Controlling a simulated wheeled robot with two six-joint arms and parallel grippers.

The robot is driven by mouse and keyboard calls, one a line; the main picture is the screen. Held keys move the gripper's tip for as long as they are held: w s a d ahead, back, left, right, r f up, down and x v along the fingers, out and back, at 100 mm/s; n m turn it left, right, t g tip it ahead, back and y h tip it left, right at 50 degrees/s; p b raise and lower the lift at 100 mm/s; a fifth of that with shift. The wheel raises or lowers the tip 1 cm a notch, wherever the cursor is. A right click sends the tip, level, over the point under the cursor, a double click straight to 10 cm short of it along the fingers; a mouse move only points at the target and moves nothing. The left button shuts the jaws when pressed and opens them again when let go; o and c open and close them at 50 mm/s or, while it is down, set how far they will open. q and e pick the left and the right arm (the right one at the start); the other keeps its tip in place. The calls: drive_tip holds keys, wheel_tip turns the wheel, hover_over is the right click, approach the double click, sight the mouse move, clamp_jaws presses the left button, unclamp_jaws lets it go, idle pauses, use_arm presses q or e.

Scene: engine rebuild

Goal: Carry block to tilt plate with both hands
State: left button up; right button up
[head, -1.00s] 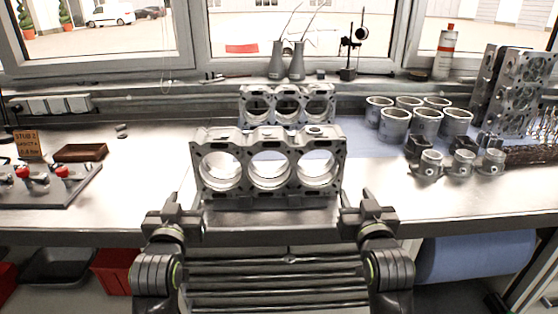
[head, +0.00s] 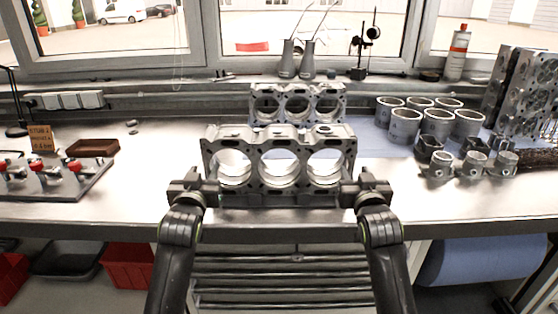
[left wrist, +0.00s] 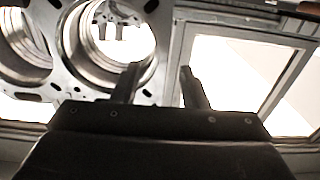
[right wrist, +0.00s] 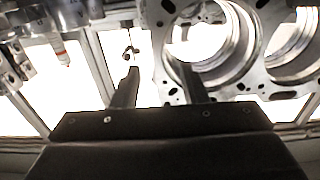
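A grey engine block (head: 279,165) with three large bores stands upright near the bench's front edge. A similar three-bore part (head: 297,102) stands behind it; I cannot tell which thing is the tilt plate. My left gripper (head: 194,184) is at the block's lower left end, my right gripper (head: 362,183) at its lower right end. In the left wrist view, the fingers (left wrist: 160,80) are apart, with the block's edge (left wrist: 160,60) seen between them. In the right wrist view, the fingers (right wrist: 160,82) are also apart by the block's other edge (right wrist: 160,55). Contact cannot be told.
Several cylinder liners (head: 437,127) and pistons (head: 474,165) stand on the right, by a tall grey part (head: 520,92). A rack with red knobs (head: 50,185) and a brown tray (head: 92,147) are on the left. The bench (head: 150,175) between is clear.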

sight(210, 157)
use_arm(q)
drive_tip(key=shift+w, duration=4.3)
use_arm(e)
drive_tip(key=shift+w, duration=4.3)
use_arm(q)
clamp_jaws()
use_arm(e)
clamp_jaws()
use_arm(q)
drive_tip(key=shift+a, duration=0.15)
drive_tip(key=shift+r, duration=0.2)
use_arm(e)
drive_tip(key=shift+r, duration=0.15)
